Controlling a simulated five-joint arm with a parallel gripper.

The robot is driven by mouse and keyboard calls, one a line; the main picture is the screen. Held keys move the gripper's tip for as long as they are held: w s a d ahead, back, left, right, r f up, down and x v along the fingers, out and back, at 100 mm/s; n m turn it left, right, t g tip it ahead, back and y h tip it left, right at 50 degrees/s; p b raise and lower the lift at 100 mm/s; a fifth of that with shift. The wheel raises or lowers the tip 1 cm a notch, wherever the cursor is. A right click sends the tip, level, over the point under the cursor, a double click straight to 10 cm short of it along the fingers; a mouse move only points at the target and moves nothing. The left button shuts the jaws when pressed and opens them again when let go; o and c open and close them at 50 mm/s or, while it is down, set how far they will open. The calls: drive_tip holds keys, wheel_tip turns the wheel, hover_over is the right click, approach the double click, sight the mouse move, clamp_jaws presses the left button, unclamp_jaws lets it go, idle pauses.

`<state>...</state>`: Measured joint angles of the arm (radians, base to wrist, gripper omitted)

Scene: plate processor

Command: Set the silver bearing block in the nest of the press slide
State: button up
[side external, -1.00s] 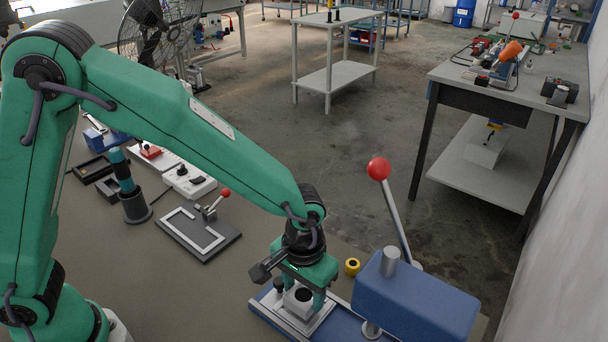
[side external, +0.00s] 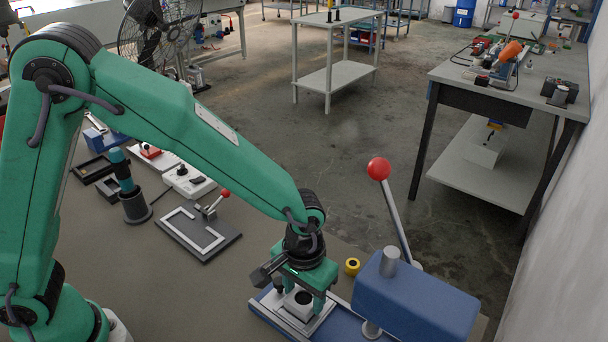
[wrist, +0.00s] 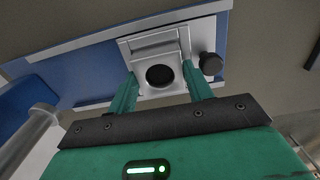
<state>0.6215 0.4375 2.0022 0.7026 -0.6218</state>
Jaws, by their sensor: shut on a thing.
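The silver bearing block (side external: 291,307) has a dark round bore on top. My gripper (side external: 298,299) points down and is shut on it, over the press slide (side external: 323,318) on the blue press base. In the wrist view the block (wrist: 172,91) sits between the two green fingers of my gripper (wrist: 159,74). The block is over the slide's nest (wrist: 153,42), whose silver edge shows beyond it. A black knob (wrist: 211,63) stands beside the nest. The block looks level; I cannot tell whether it rests on the nest floor.
The blue press head (side external: 415,300) and its red-knobbed lever (side external: 395,215) stand just right of my gripper. A grey fixture plate (side external: 199,233) with a red-tipped clamp is at left. Bench between them is clear.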

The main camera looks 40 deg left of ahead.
drive_tip(key=shift+f, duration=0.15)
drive_tip(key=o, duration=1.2)
drive_tip(key=shift+o, duration=0.2)
drive_tip(key=shift+a, duration=0.1)
drive_tip(key=shift+r, duration=0.95)
drive_tip(key=o, duration=0.3)
drive_tip(key=shift+r, duration=0.4)
drive_tip(key=shift+o, duration=0.2)
drive_tip(key=shift+r, duration=2.65)
